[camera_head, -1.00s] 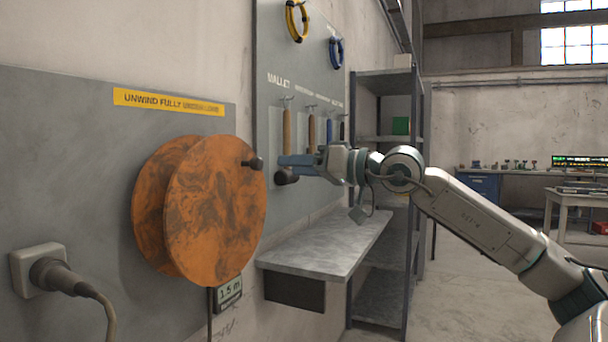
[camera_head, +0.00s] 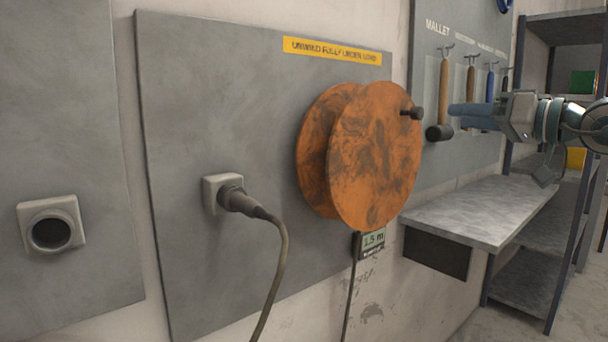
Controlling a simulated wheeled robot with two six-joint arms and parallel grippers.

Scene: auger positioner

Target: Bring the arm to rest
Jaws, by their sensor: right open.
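My right gripper (camera_head: 462,115) comes in from the right edge with its arm (camera_head: 575,122). Its blue-grey fingers point left and are open, with nothing seen between them. The fingertips show just right of the mallet (camera_head: 443,92), in front of the tool panel, and overlap the lower ends of the other handles. The gap to the panel cannot be told. The orange cable reel (camera_head: 375,155) with its dark crank knob (camera_head: 414,113) is left of the fingertips and apart from them. My left gripper is not in view.
A grey shelf board (camera_head: 480,208) juts out below my right gripper. A metal rack (camera_head: 545,270) stands behind at right. A plug with a cable (camera_head: 238,200) sits in a wall socket, and an empty round socket (camera_head: 50,232) is at far left.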

